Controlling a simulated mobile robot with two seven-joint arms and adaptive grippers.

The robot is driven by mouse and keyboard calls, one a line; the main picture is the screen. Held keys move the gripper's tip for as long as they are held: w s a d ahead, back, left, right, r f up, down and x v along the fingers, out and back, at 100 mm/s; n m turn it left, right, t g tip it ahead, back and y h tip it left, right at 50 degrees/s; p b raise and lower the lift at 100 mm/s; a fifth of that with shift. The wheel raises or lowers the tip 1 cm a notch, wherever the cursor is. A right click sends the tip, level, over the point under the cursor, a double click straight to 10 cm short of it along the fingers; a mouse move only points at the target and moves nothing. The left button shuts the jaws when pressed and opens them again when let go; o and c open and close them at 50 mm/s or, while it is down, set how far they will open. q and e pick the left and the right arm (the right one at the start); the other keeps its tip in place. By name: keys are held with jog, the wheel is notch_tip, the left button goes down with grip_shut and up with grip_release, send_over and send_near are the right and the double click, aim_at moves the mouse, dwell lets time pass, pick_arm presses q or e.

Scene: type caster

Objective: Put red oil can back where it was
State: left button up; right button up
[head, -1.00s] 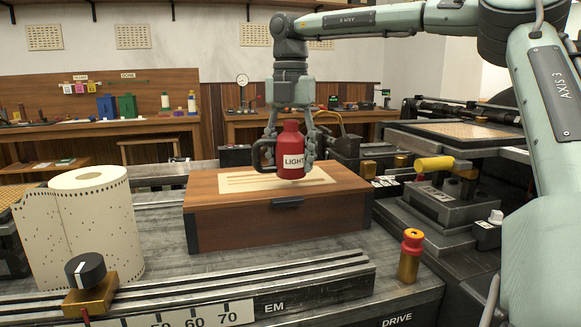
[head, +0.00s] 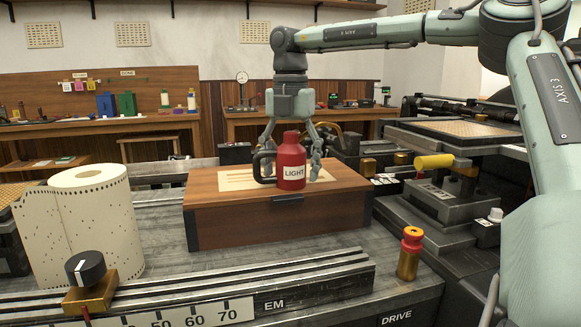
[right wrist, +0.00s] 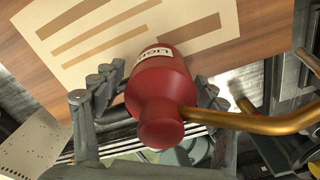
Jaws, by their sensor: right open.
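The red oil can (head: 291,158), labelled LIGHT and with a dark handle on its left, stands upright on the wooden box (head: 283,222), at the right part of the pale striped sheet (head: 236,181). My right gripper (head: 289,170) is open above and around the can, one finger on each side, spread apart from it. In the right wrist view the can (right wrist: 160,95) sits between the spread fingers, with the box top and sheet beyond it. The can's base is hidden in that view. My left gripper is not in view.
A punched paper roll (head: 90,215) stands left of the box. A brass cylinder with a red top (head: 410,254) stands at the front right. A yellow-handled device (head: 434,163) is on the right.

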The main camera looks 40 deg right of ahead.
aim_at(290, 150)
notch_tip(290, 150, up, 3)
jog(key=shift+r, duration=0.1)
notch_tip(290, 150, up, 8)
jog(key=shift+r, duration=0.55)
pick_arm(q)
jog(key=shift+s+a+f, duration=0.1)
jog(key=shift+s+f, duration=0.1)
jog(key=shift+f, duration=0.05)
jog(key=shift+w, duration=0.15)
pick_arm(e)
jog(key=shift+f, duration=0.6)
notch_tip(290, 150, down, 11)
jog(key=shift+f, duration=0.1)
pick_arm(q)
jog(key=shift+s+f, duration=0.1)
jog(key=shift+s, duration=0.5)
